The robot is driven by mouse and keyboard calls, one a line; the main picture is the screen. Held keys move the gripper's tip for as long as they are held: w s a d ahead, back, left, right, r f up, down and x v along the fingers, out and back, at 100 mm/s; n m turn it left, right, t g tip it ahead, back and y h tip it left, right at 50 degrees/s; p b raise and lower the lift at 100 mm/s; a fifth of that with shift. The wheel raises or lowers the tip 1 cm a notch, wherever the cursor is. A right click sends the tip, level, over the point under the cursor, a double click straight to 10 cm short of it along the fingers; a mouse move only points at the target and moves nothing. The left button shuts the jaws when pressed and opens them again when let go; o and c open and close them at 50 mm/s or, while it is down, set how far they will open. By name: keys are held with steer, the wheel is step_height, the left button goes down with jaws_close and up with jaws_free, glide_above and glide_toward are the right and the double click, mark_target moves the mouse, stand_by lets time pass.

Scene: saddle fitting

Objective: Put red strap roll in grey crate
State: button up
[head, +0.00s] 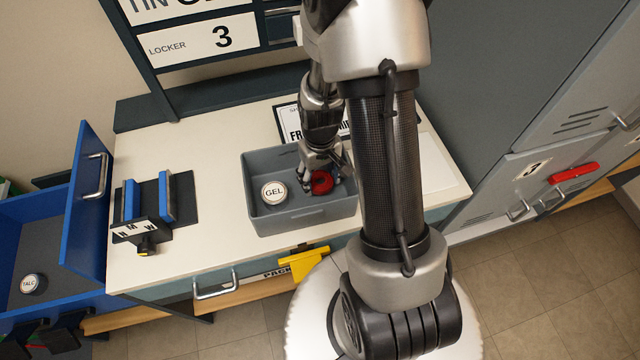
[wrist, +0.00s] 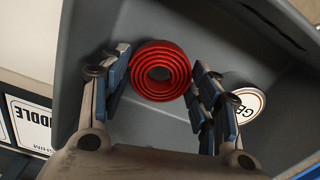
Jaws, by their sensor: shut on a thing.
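The red strap roll (head: 321,183) is a coiled red ring, held low inside the grey crate (head: 290,218) toward its right side. My gripper (head: 322,170) reaches down into the crate and is shut on the roll. In the wrist view the roll (wrist: 160,71) sits between the blue-padded fingers of my gripper (wrist: 160,85), with the crate's grey floor (wrist: 150,28) behind it. I cannot tell whether the roll touches the floor. My arm hides the crate's right end in the head view.
A white GEL tin (head: 274,193) stands in the crate, left of the roll. A blue-jawed gauge (head: 146,205) stands left on the white worktop (head: 215,150). An open blue drawer (head: 40,240) holds a TALC tin (head: 33,284). A red handle (head: 573,173) is on a locker at right.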

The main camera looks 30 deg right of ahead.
mark_target(320, 179)
steer(key=shift+f+b, duration=0.35)
steer(key=shift+f, duration=1.2)
steer(key=shift+f, duration=0.1)
steer(key=shift+f, duration=0.15)
steer(key=o, duration=1.1)
steer(key=shift+o, duration=0.2)
steer(key=shift+r, duration=0.2)
